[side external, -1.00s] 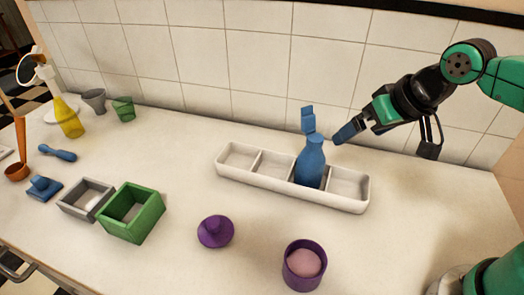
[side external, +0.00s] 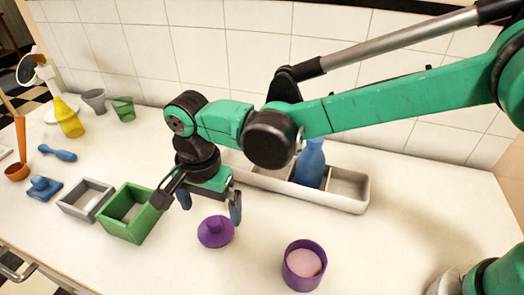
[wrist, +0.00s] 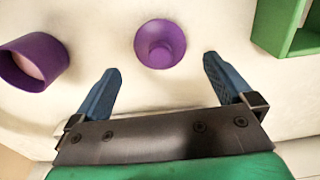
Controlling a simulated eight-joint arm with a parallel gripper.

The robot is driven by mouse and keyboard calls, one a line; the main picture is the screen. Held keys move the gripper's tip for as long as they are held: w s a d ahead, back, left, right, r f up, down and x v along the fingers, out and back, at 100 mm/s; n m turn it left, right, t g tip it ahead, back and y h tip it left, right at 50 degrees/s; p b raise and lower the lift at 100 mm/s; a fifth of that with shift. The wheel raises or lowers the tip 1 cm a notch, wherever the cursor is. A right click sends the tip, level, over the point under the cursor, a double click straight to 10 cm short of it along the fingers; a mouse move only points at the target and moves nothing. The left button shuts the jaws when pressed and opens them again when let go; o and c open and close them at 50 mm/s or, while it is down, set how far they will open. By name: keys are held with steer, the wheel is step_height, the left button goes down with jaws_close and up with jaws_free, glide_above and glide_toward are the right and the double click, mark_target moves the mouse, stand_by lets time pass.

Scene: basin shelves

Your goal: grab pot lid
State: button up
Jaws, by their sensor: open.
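The purple pot lid (side external: 215,231), a round disc with a knob on top, lies on the white counter. It also shows in the wrist view (wrist: 160,44), ahead of and between my fingers. My gripper (side external: 210,205) is open and empty, its blue fingertips just behind and above the lid in the side view. In the wrist view my gripper (wrist: 160,75) has its fingers spread wider than the lid, which is untouched. The purple pot (side external: 304,265) stands to the right of the lid with something pink inside. It also shows at the left of the wrist view (wrist: 32,62).
A green box (side external: 131,212) and a grey box (side external: 86,200) stand left of the lid. A white divided tray (side external: 345,190) behind holds a blue bottle (side external: 310,163). My arm hides part of the tray. The counter in front of the lid is clear.

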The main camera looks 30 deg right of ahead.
mark_target(213, 221)
steer(key=shift+f, duration=2.35)
steer(key=c, duration=1)
steer(key=shift+r, duration=0.1)
steer(key=shift+c, duration=0.2)
